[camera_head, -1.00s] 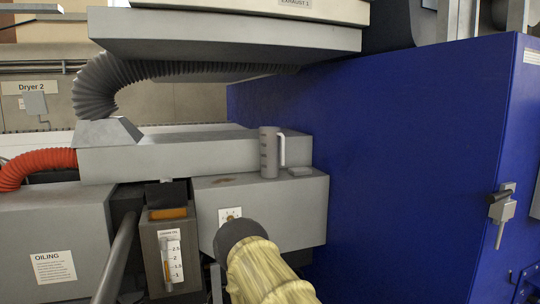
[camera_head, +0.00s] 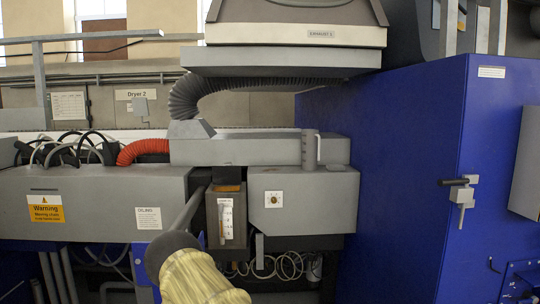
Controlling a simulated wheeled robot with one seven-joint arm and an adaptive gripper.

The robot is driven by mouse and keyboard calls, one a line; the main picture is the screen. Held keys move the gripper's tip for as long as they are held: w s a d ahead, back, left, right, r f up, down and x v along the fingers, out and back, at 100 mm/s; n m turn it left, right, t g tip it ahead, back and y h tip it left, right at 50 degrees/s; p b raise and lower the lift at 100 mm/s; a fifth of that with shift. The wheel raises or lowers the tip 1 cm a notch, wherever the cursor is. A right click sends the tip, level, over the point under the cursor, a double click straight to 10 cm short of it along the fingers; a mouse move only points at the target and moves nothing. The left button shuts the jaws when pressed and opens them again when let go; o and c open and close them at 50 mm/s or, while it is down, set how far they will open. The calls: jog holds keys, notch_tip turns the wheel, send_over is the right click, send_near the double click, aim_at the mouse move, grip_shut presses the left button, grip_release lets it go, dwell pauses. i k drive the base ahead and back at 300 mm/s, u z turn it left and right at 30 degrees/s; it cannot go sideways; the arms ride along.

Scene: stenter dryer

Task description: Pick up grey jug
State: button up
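The grey jug (camera_head: 309,151) stands upright on the grey machine housing, right of the picture's middle. Its handle is on its right side, and dark marks run down its body. It stands at the front of a long grey beam (camera_head: 240,151), above the box with a small dial. My arm, in a yellow sleeve with a dark end, comes in from the bottom, left of and below the jug. No gripper fingers show, so I cannot see what they hold. Nothing touches the jug in this view.
A grey exhaust hood (camera_head: 280,60) hangs above the jug's ledge. A large blue cabinet (camera_head: 400,160) with a handle (camera_head: 459,190) stands to the right. An oil gauge box (camera_head: 226,216) and grey rod (camera_head: 190,208) are near my arm. A red hose (camera_head: 143,151) lies left.

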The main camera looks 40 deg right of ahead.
aim_at(310, 138)
jog(key=z, duration=0.6)
jog(key=i, duration=0.25)
jog(key=z, duration=0.9)
jog(key=i, duration=0.85)
jog(key=z, duration=0.4)
